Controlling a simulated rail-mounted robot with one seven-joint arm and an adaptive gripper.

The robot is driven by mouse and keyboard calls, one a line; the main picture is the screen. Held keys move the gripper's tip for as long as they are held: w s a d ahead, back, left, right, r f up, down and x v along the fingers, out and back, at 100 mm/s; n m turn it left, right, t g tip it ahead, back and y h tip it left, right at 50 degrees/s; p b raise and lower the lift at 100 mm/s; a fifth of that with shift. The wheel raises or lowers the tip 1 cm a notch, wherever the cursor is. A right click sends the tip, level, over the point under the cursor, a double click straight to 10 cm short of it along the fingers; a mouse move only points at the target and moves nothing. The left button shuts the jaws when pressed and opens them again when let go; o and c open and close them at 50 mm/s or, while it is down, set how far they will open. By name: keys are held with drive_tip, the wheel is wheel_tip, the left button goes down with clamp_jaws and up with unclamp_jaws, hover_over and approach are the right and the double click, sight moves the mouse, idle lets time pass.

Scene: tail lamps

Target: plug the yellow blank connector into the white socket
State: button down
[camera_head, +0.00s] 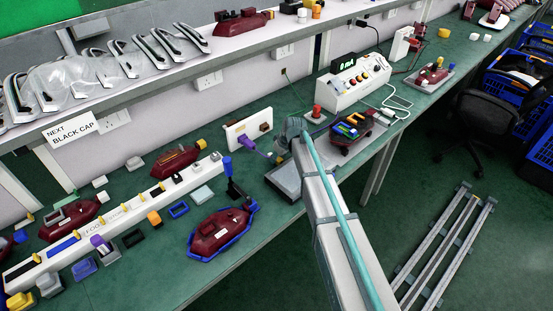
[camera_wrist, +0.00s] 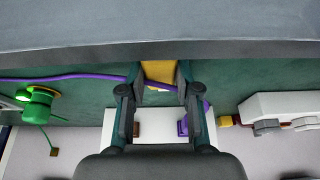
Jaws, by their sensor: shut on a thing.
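My gripper (camera_wrist: 157,95) is shut on a yellow connector (camera_wrist: 159,72), which shows between the fingers in the wrist view. In the head view my gripper (camera_head: 281,157) is small and partly hidden by my arm. A white socket block (camera_wrist: 154,118) lies beyond the fingertips in the wrist view, with a purple plug (camera_wrist: 183,126) at its right end and a brown part (camera_wrist: 133,128) at its left. In the head view the white block (camera_head: 238,133) stands against the back wall, left of my gripper. I cannot tell whether connector and block touch.
A purple cable (camera_wrist: 75,76) runs behind the fingers. A tester box (camera_head: 352,84) and a tray of coloured parts (camera_head: 350,132) stand right of my arm. Red lamps (camera_head: 220,230) and loose connectors crowd the left bench.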

drive_tip(key=shift+r, duration=0.1)
drive_tip(key=shift+r+b, duration=0.55)
drive_tip(key=shift+r, duration=0.2)
drive_tip(key=s+d+r, duration=0.1)
drive_tip(key=r, duration=0.1)
drive_tip(key=s+r+b, duration=0.1)
drive_tip(key=s+r, duration=0.1)
drive_tip(key=r, duration=0.1)
drive_tip(key=s+d+r+b, duration=0.1)
drive_tip(key=s+r, duration=0.1)
drive_tip(key=shift+d+r, duration=0.3)
drive_tip(key=shift+d, duration=0.05)
drive_tip(key=s+d+r+b, duration=0.2)
drive_tip(key=s+d+r, duration=0.1)
drive_tip(key=s, duration=0.4)
drive_tip(key=shift+d+r, duration=0.35)
drive_tip(key=shift+d, duration=0.25)
drive_tip(key=shift+s, duration=0.1)
drive_tip(key=c, duration=1.5)
unclamp_jaws()
clamp_jaws()
drive_tip(key=shift+d, duration=0.1)
